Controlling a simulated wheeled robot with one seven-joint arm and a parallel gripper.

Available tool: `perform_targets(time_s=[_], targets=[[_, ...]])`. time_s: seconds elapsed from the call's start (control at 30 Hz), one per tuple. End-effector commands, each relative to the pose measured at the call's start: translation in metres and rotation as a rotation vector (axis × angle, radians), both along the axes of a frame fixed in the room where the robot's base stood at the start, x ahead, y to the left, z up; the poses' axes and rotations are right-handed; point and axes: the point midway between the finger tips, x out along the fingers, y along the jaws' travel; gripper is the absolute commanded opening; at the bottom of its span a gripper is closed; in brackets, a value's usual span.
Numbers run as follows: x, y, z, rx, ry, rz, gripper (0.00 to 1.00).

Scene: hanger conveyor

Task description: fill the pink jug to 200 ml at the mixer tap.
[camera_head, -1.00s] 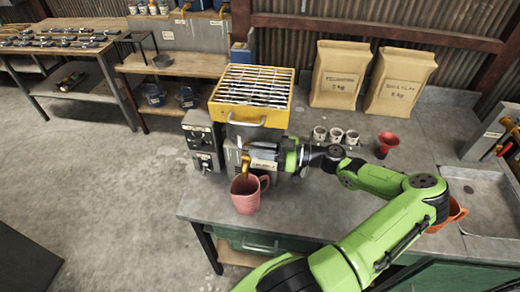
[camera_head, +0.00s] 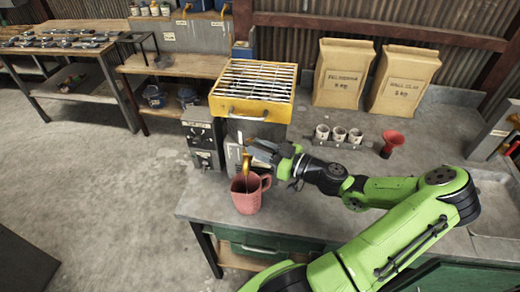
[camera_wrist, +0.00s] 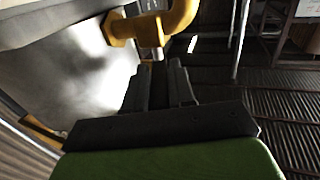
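The pink jug (camera_head: 246,196) stands upright at the bench's front left edge, below the yellow tap (camera_head: 246,166) of the mixer. The spout end is over the jug's mouth; I cannot tell whether liquid flows or how full the jug is. My gripper (camera_head: 262,150) is beside the tap, to its right and above the jug's handle. In the wrist view the yellow tap (camera_wrist: 178,22) is just beyond the fingertips, and the fingers (camera_wrist: 160,75) stand apart with a gap and nothing clearly held between them.
A yellow grated box (camera_head: 254,92) sits on top of the mixer. Two paper bags (camera_head: 342,74) lean at the back. A sink (camera_head: 498,205) is at the right. The floor left of the bench is clear.

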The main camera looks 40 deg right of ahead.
Motion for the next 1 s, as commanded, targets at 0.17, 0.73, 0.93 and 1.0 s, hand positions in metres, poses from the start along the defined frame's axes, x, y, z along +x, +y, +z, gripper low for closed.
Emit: perform_targets(time_s=[0.17, 0.73, 0.93, 1.0], targets=[[0.000, 0.000, 0.000, -0.001, 0.001, 0.000, 0.45], [-0.074, -0.026, -0.002, -0.004, 0.004, -0.009, 0.45], [-0.124, -0.041, -0.001, -0.003, 0.002, -0.007, 0.45], [-0.136, -0.045, -0.001, -0.003, 0.001, -0.005, 0.45]])
